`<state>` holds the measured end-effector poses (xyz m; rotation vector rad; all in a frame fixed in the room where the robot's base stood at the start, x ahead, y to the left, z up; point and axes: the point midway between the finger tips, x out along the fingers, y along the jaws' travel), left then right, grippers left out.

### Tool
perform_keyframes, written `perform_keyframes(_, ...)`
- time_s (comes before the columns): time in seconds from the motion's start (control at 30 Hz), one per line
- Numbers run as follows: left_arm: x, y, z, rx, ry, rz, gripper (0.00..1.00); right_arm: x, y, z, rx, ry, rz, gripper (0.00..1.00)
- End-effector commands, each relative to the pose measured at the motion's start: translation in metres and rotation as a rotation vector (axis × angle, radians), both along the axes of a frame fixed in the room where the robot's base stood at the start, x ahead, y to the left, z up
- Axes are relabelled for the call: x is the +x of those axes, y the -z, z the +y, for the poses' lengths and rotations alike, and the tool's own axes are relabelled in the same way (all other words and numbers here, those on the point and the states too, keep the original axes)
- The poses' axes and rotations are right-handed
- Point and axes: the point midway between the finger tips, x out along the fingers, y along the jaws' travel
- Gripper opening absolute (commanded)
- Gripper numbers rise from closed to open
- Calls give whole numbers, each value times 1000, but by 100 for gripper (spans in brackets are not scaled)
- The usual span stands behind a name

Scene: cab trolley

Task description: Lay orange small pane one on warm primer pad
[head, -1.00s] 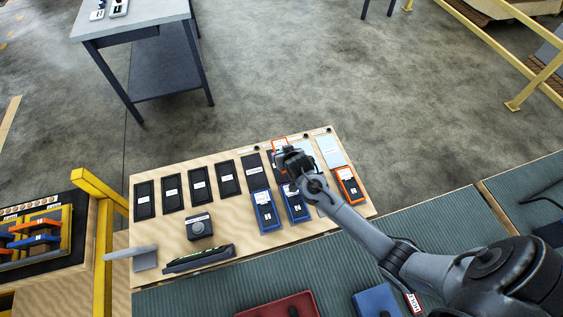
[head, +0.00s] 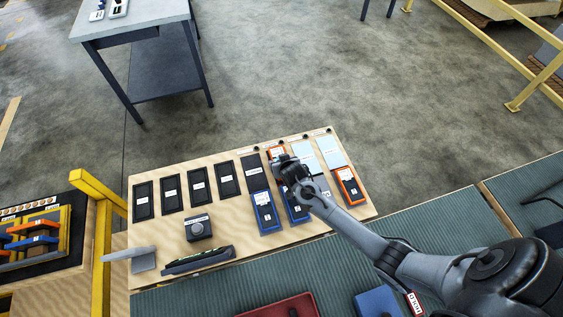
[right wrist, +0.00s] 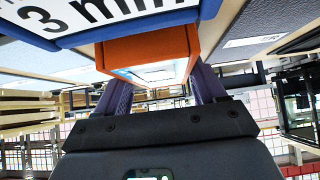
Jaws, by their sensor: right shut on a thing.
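My right gripper (head: 283,163) is shut on an orange-edged small pane (head: 276,154), held over the back part of the wooden board, right of the dark pads. The right wrist view shows the pane's orange edge (right wrist: 150,47) between the two fingers, beside a blue-edged piece labelled "3 min" (right wrist: 110,12). The gripper hides much of what lies below it, and I cannot tell whether the pane touches anything. The labels are too small to tell which pad is the warm primer pad. Another orange-edged piece (head: 348,186) lies at the board's right. My left gripper is not in view.
The wooden board (head: 160,236) carries several dark pads (head: 199,185), light-blue pads (head: 331,152) and a blue-edged piece (head: 265,212). A dark box with a round knob (head: 198,228) and a long dark tray (head: 199,260) are at its front. A yellow post (head: 103,245) stands left.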

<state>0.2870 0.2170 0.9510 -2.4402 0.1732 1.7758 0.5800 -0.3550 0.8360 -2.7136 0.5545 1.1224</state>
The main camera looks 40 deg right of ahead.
Motion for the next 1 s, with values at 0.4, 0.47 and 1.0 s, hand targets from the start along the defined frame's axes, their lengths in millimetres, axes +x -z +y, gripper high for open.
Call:
perform_keyframes(0.4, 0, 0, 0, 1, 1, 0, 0, 0, 1, 0, 0, 0, 0, 95)
perform_keyframes(0.47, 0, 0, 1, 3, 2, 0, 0, 0, 0, 0, 0, 0, 0, 95)
perform_keyframes(1.0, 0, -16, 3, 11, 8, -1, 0, -43, -51, 18, 1, -1, 0, 95)
